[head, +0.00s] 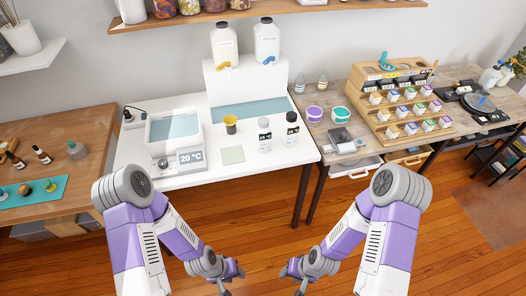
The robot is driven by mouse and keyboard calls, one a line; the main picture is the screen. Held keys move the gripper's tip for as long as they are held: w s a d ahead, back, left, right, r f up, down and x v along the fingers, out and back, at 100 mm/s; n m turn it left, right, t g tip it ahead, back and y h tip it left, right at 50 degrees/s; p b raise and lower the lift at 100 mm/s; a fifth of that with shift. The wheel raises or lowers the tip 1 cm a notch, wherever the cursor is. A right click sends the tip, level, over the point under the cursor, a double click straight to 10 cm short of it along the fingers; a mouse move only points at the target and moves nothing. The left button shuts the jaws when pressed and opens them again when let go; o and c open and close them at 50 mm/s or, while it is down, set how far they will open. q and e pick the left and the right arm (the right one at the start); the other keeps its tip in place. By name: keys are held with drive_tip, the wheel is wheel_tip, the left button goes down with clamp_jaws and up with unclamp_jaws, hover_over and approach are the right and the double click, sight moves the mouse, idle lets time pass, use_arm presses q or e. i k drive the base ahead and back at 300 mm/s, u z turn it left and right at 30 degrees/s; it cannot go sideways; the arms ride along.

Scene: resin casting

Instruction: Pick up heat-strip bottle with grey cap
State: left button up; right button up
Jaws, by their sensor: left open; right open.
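Two bottles with dark label bands stand upright on the white table (180,183). The left one, a pale bottle with a greyish cap (264,122), shows its body (265,145) near the table's middle right. The right bottle (291,139) has a darker cap. The strips on them are too small to read. My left gripper (232,284) is open and empty at the bottom of the view, in front of the table and well short of the bottles. My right gripper (294,284) is also open and empty, to its right.
Two dispensing jugs (224,47) stand on a white riser (245,82) behind. The white table's front right corner is clear.

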sight(264, 133)
drive_tip(key=u, duration=0.15)
drive_tip(key=i, duration=1.05)
drive_tip(key=z, duration=0.3)
